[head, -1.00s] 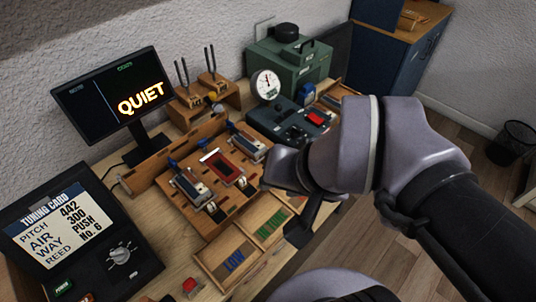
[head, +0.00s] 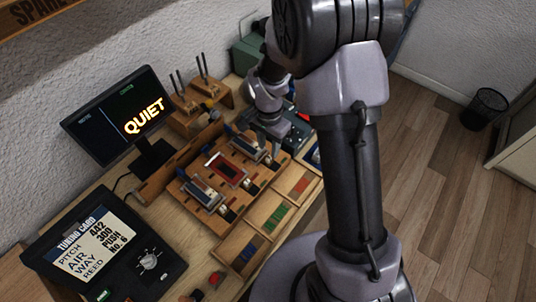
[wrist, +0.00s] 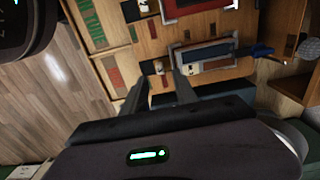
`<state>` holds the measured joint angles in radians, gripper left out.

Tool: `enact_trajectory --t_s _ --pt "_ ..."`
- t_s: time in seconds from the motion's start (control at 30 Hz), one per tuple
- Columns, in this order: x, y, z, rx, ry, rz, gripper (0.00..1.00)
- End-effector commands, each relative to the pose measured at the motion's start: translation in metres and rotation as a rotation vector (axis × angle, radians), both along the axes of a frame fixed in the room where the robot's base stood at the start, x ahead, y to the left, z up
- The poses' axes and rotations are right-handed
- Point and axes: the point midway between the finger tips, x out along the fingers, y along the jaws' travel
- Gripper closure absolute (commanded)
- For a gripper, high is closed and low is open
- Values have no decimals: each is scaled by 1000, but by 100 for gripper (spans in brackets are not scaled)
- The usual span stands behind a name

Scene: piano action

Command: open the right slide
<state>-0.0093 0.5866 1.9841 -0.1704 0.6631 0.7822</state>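The right slide (head: 246,147), a grey metal piece with a dark face, lies on the wooden board (head: 178,197). In the wrist view the right slide (wrist: 204,52) is ahead and right of the fingers, with a blue piece (wrist: 256,50) at its far end. My gripper (head: 273,152) points down at the near end of this slide. In the wrist view my gripper (wrist: 160,76) has its two fingers apart, and a small pale-and-black catch (wrist: 158,67) shows between the tips. I cannot tell whether they touch it.
The left slide (head: 203,193) and a red-framed plate (head: 226,168) lie beside it on the board. A wooden tray (head: 262,214) with coloured strips lies in front. A monitor (head: 118,116) reads QUIET, and a tuning card box (head: 105,250) stands at left.

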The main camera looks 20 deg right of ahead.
Motion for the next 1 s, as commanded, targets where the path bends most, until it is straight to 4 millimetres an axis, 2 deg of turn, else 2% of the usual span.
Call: enact_trajectory --t_s 0.03,0.2,0.4,0.63,0.8,1.0 --pt "-1 0 -16 0 4 0 65" --pt "0 0 -43 0 1 1 65" --pt "0 0 -53 0 -1 0 65" --pt "0 0 -53 0 -1 1 65" --pt "0 0 -52 0 -1 1 99" --pt "0 0 -52 0 -1 1 100"
